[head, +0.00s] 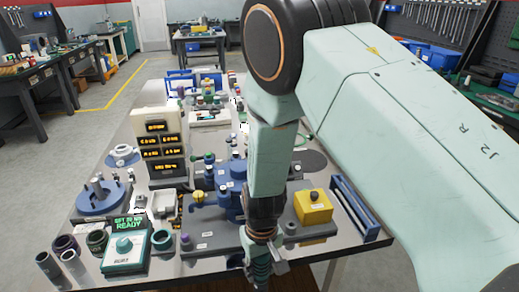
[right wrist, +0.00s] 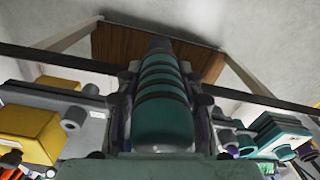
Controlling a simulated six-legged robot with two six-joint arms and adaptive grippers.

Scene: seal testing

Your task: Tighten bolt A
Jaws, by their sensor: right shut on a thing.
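My right gripper (head: 265,255) points down at the front edge of the steel table. It is shut on a teal tool with dark bands (right wrist: 162,100), gripped between its fingers in the right wrist view. In the head view the tool's lower end (head: 261,275) shows below the gripper. A blue test fixture (head: 215,215) with blue round parts stands on a grey plate, just left of and behind the gripper. I cannot make out which bolt is bolt A; my arm hides part of the fixture. My left gripper is not in view.
A teal torque unit (head: 125,250) reads "SET 20 NM READY" at the table's front left, beside several dark cylinders. A yellow box (head: 313,207) stands right of the gripper, near a blue rail frame (head: 355,210). A display stack (head: 160,145) stands farther back left.

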